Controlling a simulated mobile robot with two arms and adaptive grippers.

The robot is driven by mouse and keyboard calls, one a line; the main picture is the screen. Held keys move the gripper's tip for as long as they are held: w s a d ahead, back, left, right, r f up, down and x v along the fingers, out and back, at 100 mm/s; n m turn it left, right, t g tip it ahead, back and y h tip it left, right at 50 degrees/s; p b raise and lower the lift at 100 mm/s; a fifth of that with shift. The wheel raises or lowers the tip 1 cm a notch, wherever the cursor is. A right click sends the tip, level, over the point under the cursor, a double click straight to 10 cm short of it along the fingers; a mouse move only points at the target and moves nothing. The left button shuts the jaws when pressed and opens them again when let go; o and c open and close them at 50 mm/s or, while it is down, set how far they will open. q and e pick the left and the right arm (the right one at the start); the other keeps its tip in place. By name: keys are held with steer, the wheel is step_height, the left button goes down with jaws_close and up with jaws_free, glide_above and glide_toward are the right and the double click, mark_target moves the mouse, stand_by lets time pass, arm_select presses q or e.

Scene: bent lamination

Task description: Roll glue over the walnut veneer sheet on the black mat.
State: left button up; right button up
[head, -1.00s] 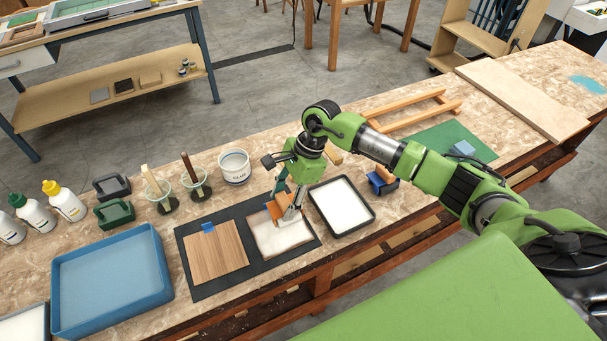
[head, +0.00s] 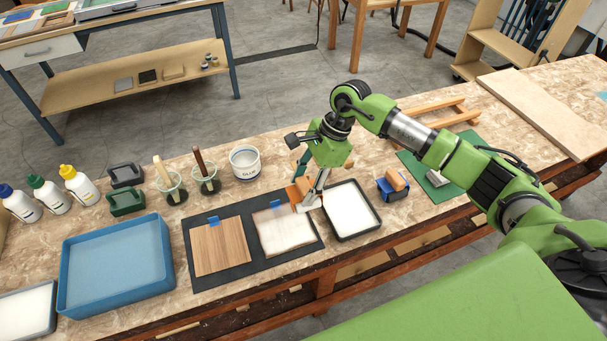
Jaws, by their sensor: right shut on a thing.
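The black mat (head: 236,207) lies on the bench with two sheets side by side. The left sheet (head: 220,247) is bare brown wood with blue tape at its top edge. The right sheet (head: 283,232) is mostly covered by a whitish film, with brown showing near its edges and blue tape at its top. My right gripper (head: 312,194) is shut on a roller (head: 298,192) with an orange-brown part, at the right sheet's upper right edge beside the white-filled tray (head: 349,209). Whether the roller touches the sheet is unclear. My left gripper is out of view.
A white tub (head: 244,163) and two cups with brushes (head: 206,182) stand behind the mat. A blue tray (head: 115,265) is at left. A blue holder with a wooden roller (head: 393,186) sits right of the white-filled tray. Bottles (head: 79,185) stand at far left.

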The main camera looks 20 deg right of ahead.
steer(key=shift+a+p+v, duration=0.25)
steer(key=shift+p+v, duration=0.15)
steer(key=shift+v, duration=0.8)
steer(key=shift+a+r, duration=0.15)
steer(key=shift+r, duration=0.45)
